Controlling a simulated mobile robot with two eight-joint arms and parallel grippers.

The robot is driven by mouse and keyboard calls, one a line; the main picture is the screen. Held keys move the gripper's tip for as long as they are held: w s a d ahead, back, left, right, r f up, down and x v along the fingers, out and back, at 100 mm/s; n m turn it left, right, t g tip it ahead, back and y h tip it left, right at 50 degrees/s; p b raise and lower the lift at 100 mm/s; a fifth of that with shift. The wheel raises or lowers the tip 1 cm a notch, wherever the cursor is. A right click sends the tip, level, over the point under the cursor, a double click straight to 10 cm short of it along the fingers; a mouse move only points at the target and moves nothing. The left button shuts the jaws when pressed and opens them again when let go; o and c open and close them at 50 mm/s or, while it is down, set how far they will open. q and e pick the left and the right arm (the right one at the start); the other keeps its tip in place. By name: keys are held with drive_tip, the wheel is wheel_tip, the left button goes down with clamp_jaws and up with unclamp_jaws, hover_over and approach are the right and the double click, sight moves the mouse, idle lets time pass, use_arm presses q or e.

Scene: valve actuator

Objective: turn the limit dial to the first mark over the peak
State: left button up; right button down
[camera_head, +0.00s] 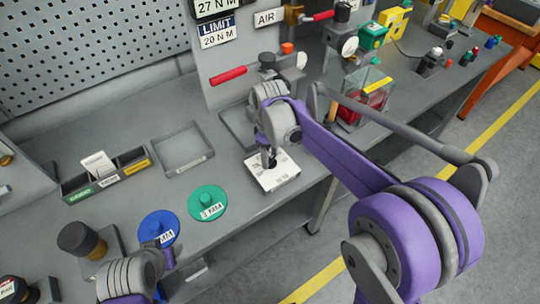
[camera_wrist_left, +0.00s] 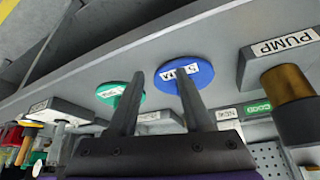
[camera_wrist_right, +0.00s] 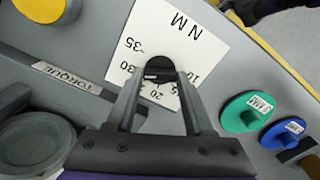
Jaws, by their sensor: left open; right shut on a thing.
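The limit dial is a dark knob (camera_wrist_right: 160,68) on a white scale plate (camera_wrist_right: 178,32) marked N M, with 35, 30, 20 and 10 readable. The plate shows in the head view (camera_head: 276,178) near the bench's front edge. My right gripper (camera_wrist_right: 158,78) is shut on the knob from above and hides part of the scale. A pale line shows on the knob; I cannot tell which mark it meets. A sign reads 27 N M (camera_head: 216,7); the LIMIT sign (camera_head: 218,34) reads 20 N M. My left gripper (camera_wrist_left: 160,74) is open and empty near the coloured discs.
A green disc (camera_head: 208,202) and a blue disc (camera_head: 158,227) lie left of the plate. An empty grey tray (camera_head: 182,150) and a divided bin (camera_head: 105,178) are behind them. A red-handled lever (camera_head: 228,76) and a clear box with red contents (camera_head: 365,98) stand near my right arm.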

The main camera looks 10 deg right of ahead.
sight(270, 159)
drive_tip(key=shift+n, duration=0.5)
drive_tip(key=shift+c, duration=1.4)
unclamp_jaws()
wheel_tip(270, 159, up, 11)
drive_tip(key=shift+f, duration=0.1)
drive_tip(key=s+d+f+m+t, duration=0.2)
drive_tip(key=s+f+m, duration=0.3)
drive_tip(key=s, duration=0.5)
drive_tip(key=s+d+f+m+t, duration=0.3)
drive_tip(key=s+f+m, duration=0.2)
drive_tip(key=s, duration=0.5)
drive_tip(key=shift+s+f+t, duration=0.3)
drive_tip(key=shift+f, duration=0.1)
